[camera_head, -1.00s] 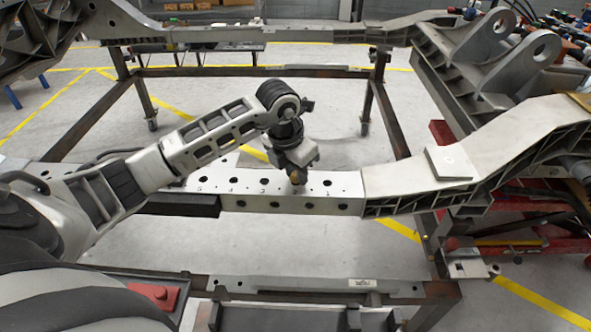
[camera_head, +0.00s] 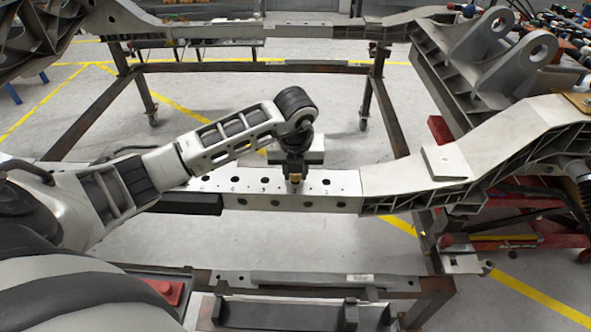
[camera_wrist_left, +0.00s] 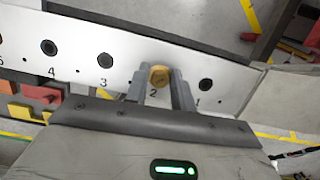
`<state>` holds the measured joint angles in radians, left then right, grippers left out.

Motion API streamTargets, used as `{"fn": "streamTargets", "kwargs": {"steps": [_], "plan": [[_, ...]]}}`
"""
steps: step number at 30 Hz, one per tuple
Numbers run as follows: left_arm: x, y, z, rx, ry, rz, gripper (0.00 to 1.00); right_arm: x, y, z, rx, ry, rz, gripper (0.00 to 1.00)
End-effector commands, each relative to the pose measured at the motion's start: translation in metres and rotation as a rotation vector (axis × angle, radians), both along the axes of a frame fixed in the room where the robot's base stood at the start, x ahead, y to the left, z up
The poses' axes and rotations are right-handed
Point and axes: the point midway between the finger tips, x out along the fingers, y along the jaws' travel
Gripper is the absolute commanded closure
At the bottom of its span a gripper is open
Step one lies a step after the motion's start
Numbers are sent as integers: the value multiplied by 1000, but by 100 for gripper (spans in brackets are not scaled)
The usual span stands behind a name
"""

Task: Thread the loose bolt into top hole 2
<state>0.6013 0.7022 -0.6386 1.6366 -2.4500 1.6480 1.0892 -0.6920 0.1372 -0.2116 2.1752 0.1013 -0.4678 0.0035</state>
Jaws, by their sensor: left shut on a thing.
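The bolt (camera_wrist_left: 159,76) has a brass-coloured hex head and sits between the fingertips of my left gripper (camera_wrist_left: 165,84), which is shut on it. In the wrist view the bolt is at the printed number 2 on the white beam (camera_wrist_left: 122,80), and its head covers top hole 2. Its shank is hidden, so I cannot tell how deep it is. In the head view my left gripper (camera_head: 295,178) points down onto the beam's top face (camera_head: 335,182), with the bolt's head just showing at its tip. My right gripper is not in view.
Open holes 1 (camera_wrist_left: 205,85), 3 (camera_wrist_left: 105,60) and 4 (camera_wrist_left: 49,47) lie beside the bolt. A raised plate (camera_head: 447,163) sits on the beam's right part. The steel stand (camera_head: 100,105) surrounds open floor behind the beam.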

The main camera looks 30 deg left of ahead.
Motion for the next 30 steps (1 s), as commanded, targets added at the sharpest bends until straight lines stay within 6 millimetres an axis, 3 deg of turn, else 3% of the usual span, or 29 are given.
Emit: {"fn": "streamTargets", "kwargs": {"steps": [1,9,18,30], "plan": [[-2,1,-8,2,7,-90,100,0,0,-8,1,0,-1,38],[-2,1,-11,0,8,-621,100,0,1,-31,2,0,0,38],[-2,0,-11,-3,10,-1100,100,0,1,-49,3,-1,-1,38],[-3,-1,-10,-3,12,-1189,100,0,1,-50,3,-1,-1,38]]}}
